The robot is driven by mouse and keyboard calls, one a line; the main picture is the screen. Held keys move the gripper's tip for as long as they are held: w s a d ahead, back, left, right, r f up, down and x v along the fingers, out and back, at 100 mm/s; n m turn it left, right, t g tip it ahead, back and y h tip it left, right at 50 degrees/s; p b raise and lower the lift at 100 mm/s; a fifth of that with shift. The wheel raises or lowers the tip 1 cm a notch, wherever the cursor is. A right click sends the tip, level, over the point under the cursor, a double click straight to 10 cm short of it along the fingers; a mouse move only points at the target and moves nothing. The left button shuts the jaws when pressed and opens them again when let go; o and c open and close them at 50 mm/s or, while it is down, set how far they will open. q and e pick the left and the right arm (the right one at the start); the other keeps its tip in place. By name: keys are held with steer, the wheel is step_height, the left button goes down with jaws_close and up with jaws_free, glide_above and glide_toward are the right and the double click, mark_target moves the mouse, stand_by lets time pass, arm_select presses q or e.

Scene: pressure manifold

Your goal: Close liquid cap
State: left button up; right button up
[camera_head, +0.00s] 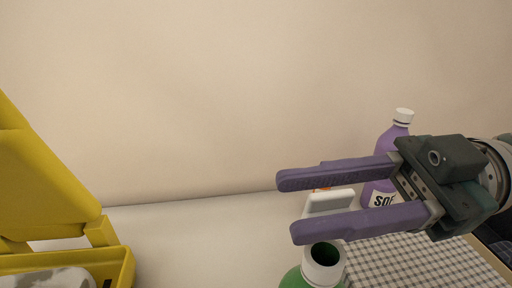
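A green bottle (294,279) with a white neck (324,264) stands at the bottom edge, its dark round mouth uncovered. A white flat piece (330,203), which looks like a raised cap, shows just above the neck. The lower finger hides whether it joins the bottle. My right gripper (286,208) comes in from the right with its two purple fingers wide apart. My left gripper is out of view.
A purple bottle (383,147) with a white cap stands behind my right gripper. A checked cloth (420,262) lies at lower right. A yellow open box (125,268) with a raised lid (40,170) is at left. The white surface (200,240) between is clear.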

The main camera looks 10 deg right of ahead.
steer(key=shift+a, duration=1.25)
jaws_close()
